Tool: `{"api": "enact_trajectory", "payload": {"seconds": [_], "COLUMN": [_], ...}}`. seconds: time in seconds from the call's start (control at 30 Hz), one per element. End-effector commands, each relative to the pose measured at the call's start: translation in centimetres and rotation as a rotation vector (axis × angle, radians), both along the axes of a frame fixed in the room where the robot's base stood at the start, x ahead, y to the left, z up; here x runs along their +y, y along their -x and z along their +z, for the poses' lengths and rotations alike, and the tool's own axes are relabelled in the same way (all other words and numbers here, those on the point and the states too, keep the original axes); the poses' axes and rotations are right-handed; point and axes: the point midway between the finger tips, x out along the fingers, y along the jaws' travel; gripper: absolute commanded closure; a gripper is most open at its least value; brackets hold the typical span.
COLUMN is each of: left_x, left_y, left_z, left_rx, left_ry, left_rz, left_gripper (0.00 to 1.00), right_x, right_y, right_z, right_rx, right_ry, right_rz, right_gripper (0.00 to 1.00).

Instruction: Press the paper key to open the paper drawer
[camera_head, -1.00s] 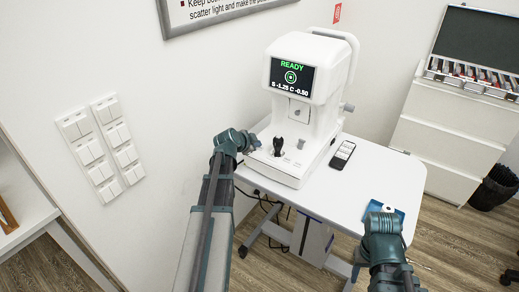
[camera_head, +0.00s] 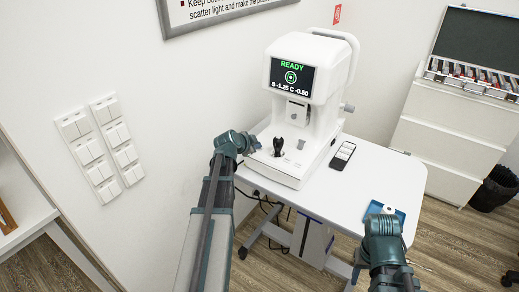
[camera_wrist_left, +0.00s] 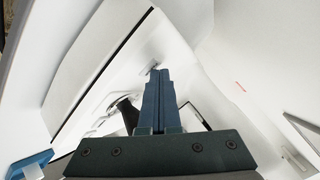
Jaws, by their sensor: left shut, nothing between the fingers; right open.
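The white eye-test machine (camera_head: 322,125) stands on the white table, its screen (camera_head: 291,77) reading READY. A small front panel (camera_head: 298,113) below the screen has a dark gap along its top. My left gripper (camera_head: 256,144) is shut and empty at the left side of the machine's base, beside the black joystick (camera_head: 279,146). In the left wrist view its closed fingertips (camera_wrist_left: 158,72) point at the white housing, by a small grey patch; I cannot tell whether they touch it. The paper key is not clearly visible. My right gripper (camera_head: 381,217) is open by the blue tray.
A black remote-like pad with white keys (camera_head: 342,156) lies right of the machine. The blue tray (camera_head: 401,215) with a small white item is at the table's front right. The white table top (camera_head: 375,185) is clear between them. Wall switches (camera_head: 101,150) are at left.

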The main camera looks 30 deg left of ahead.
Motion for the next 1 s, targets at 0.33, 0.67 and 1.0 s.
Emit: {"api": "enact_trajectory", "payload": {"seconds": [0.33,0.67,1.0], "left_x": [0.0,0.0,0.0], "left_y": [0.1,0.2,0.3], "left_z": [0.9,1.5,2.4], "left_rx": [0.001,0.000,0.000], "left_ry": [0.000,0.000,0.000], "left_rz": [-0.001,0.000,0.000], "left_gripper": [1.00,1.00,1.00], "right_x": [0.0,0.0,0.0], "right_y": [0.0,0.0,0.0], "right_z": [0.9,1.5,2.4], "right_rx": [0.000,0.000,0.000], "right_ry": [0.000,0.000,0.000], "right_rz": [0.000,0.000,0.000], "right_gripper": [0.50,0.50,0.50]}}
